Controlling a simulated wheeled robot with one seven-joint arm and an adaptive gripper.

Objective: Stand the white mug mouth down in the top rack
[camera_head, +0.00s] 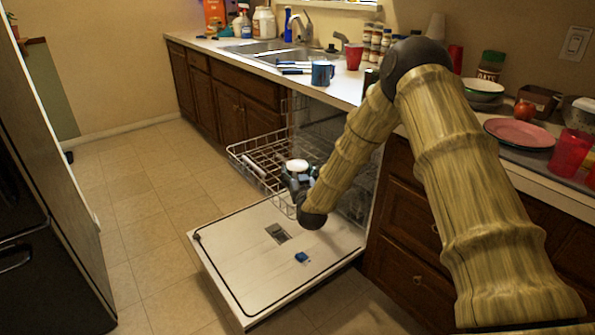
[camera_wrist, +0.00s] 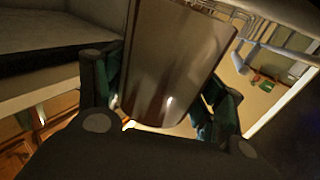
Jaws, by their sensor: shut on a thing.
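The white mug (camera_head: 297,165) shows in the head view as a small pale round top just above my gripper (camera_head: 299,181). In the wrist view the mug (camera_wrist: 172,62) is a shiny, shaded cylinder between the two fingers of my gripper (camera_wrist: 160,105), which is shut on it. The mug looks roughly upright along its axis; I cannot tell surely whether its base or mouth faces up. The pulled-out top rack (camera_head: 241,150) of the dishwasher is right beside and behind the gripper. My arm and gripper hide part of the rack. Contact between mug and rack cannot be told.
The open dishwasher door (camera_head: 231,258) lies flat below, with a blue item (camera_head: 301,257) on it. The floor at left is clear.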

